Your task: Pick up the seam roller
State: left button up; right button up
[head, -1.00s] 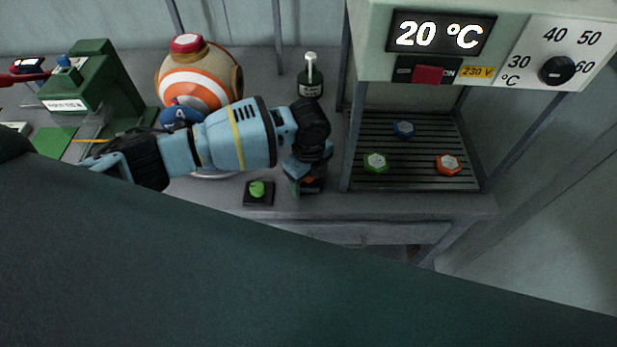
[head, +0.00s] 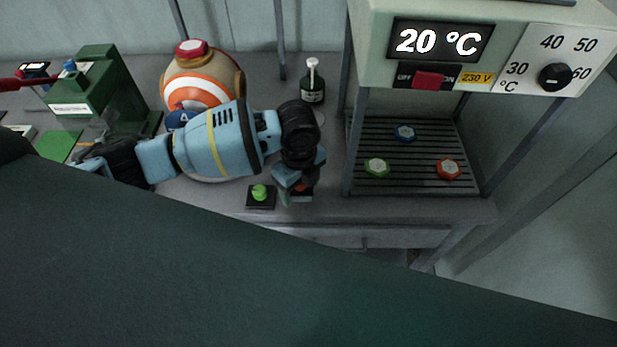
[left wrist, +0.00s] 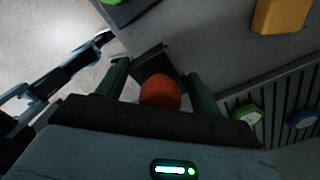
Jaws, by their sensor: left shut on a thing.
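My left gripper (head: 296,190) is at the front edge of the bench, right of the green knob. In the left wrist view its two green fingers stand on either side of a rounded orange-red handle (left wrist: 160,92), which I take to be the seam roller's. A dark square plate (left wrist: 150,60) lies just beyond the handle. The gripper is shut on the handle. The roller end is hidden, and I cannot tell whether it is clear of the plate. My right gripper is not in view.
A green knob on a black square base (head: 260,194) stands just left. The press shelf (head: 385,186) with green, blue and orange knobs is at right, beside an upright post. A dark bottle (head: 312,92) and striped ball (head: 205,86) stand behind.

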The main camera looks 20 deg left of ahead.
pick_arm(q)
jog(key=s+a+r, duration=0.1)
jog(key=s+a, duration=0.2)
jog(key=s, duration=0.8)
jog(key=shift+s, duration=0.15)
